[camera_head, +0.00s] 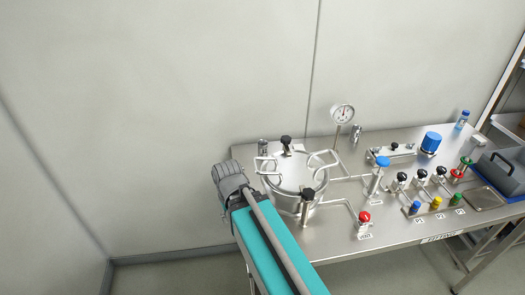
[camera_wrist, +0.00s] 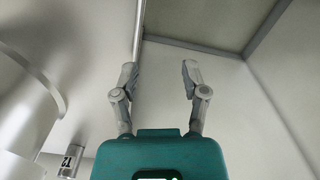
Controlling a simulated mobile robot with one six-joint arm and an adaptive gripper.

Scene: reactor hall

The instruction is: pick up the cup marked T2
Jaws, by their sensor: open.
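A small metal cup with a white label reading T2 (camera_wrist: 70,160) shows at the lower left of the wrist view, beside the large pale vessel. Its label appears turned over there. In the head view a small metal cup (camera_head: 263,147) stands behind the left side of the reactor vessel; its marking is unreadable, so I cannot be sure it is T2. My gripper (camera_wrist: 160,70) is open with nothing between its fingers, apart from the T2 cup. In the head view it is at the table's left edge, left of the vessel, its fingertips not clear.
The lidded reactor vessel (camera_head: 296,178) with pipe loops and black knobs stands close right of my gripper. A similar metal cup (camera_head: 356,132) stands near the pressure gauge (camera_head: 343,113). A wall (camera_head: 160,110) is behind.

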